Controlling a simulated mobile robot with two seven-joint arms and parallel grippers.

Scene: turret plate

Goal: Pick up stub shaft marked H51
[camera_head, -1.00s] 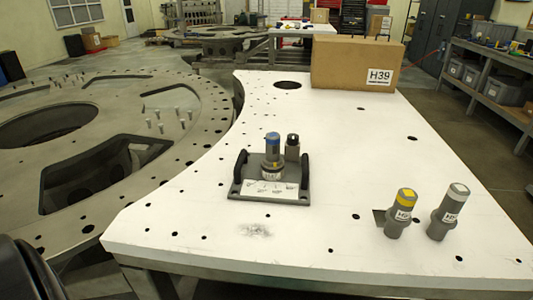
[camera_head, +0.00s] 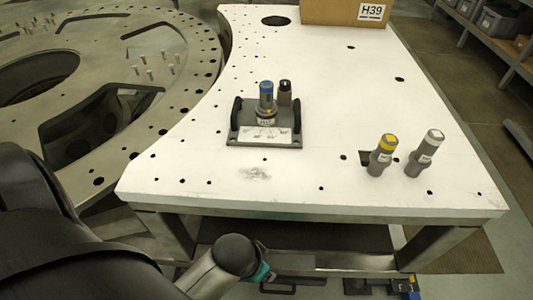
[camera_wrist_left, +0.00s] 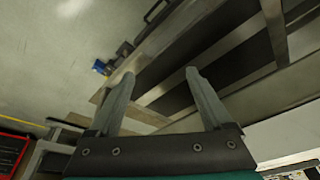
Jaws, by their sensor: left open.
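A yellow-topped grey stub shaft (camera_head: 381,155) and a pale-topped grey stub shaft (camera_head: 424,154) stand at the right front of the white plate. A blue-topped shaft (camera_head: 266,102) and a black-topped one (camera_head: 285,93) stand in a dark fixture (camera_head: 279,141) near the plate's middle. The shaft labels are too small to read, so I cannot tell which is H51. In the left wrist view, my left gripper (camera_wrist_left: 158,86) is open with nothing between its fingers. In the head view my left arm is low at the left, apart from the shafts. My right gripper is not in view.
The white plate (camera_head: 330,190) has scattered holes and open room between the fixture and the standing shafts. A cardboard box (camera_head: 325,10) marked H39 sits at its back. A large grey ring-shaped plate (camera_head: 185,100) lies to the left. Shelving with bins stands at upper right.

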